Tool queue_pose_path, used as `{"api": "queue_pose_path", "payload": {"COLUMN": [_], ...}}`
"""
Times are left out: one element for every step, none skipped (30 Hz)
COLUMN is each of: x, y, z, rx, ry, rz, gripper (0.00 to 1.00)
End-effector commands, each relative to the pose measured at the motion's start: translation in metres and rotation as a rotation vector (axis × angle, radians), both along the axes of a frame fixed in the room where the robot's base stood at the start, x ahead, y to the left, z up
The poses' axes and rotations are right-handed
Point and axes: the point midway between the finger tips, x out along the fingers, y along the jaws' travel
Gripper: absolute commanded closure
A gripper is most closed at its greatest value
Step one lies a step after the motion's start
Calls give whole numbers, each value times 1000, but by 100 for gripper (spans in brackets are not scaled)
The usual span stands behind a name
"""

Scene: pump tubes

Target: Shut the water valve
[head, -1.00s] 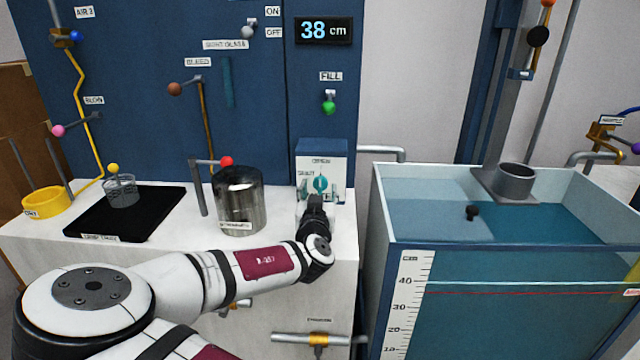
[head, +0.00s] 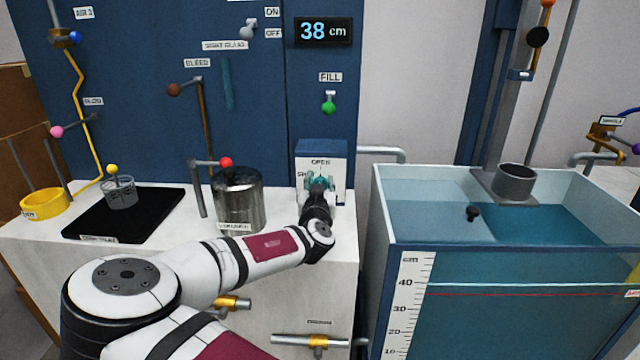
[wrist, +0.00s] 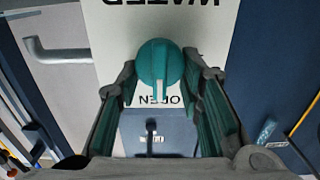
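The water valve is a round teal knob (wrist: 158,62) on a white plate (wrist: 205,25) lettered WATER and OPEN, upside down in the wrist view. The knob's pale pointer lies at the word OPEN. In the head view the knob (head: 319,180) is partly hidden by my gripper (head: 318,190), with OPEN above it and SHUT, partly covered, at its left. My gripper (wrist: 160,78) is open, with one teal-padded finger on either side of the knob. Gaps seem to show between fingers and knob; I cannot tell whether either touches.
A steel pot (head: 238,195) stands left of the valve, near a lever with a red ball (head: 226,163). A green-knobbed FILL valve (head: 329,105) is above. The water tank (head: 408,345) stands to the right. The display (head: 323,31) reads 38 cm.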

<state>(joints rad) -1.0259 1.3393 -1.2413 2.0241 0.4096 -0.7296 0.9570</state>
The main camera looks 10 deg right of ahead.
Motion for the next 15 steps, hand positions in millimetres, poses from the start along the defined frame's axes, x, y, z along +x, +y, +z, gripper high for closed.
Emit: {"api": "queue_pose_path", "payload": {"x": [0, 0, 0, 0, 0, 0, 0, 0, 0, 0, 0, 0, 0, 0, 0], "y": [0, 0, 0, 0, 0, 0, 0, 0, 0, 0, 1, 1, 1, 1, 2], "z": [0, 0, 0, 0, 0, 0, 0, 0, 0, 0, 0, 0, 0, 0, 0], "rx": [0, -1, -3, -5, -9, -15, -23, -30, -43, -55, -68, -88, -106, -124, -151], "ry": [0, 0, 1, 2, 3, 5, 7, 10, 14, 18, 22, 29, 34, 40, 49], "rz": [-1, -1, -1, -1, -1, -1, -1, -1, -1, -1, -1, -1, -1, -1, -1], "gripper": [94, 94, 94, 94, 94, 94, 94, 94, 94, 94, 94, 94, 94, 94, 94]}}
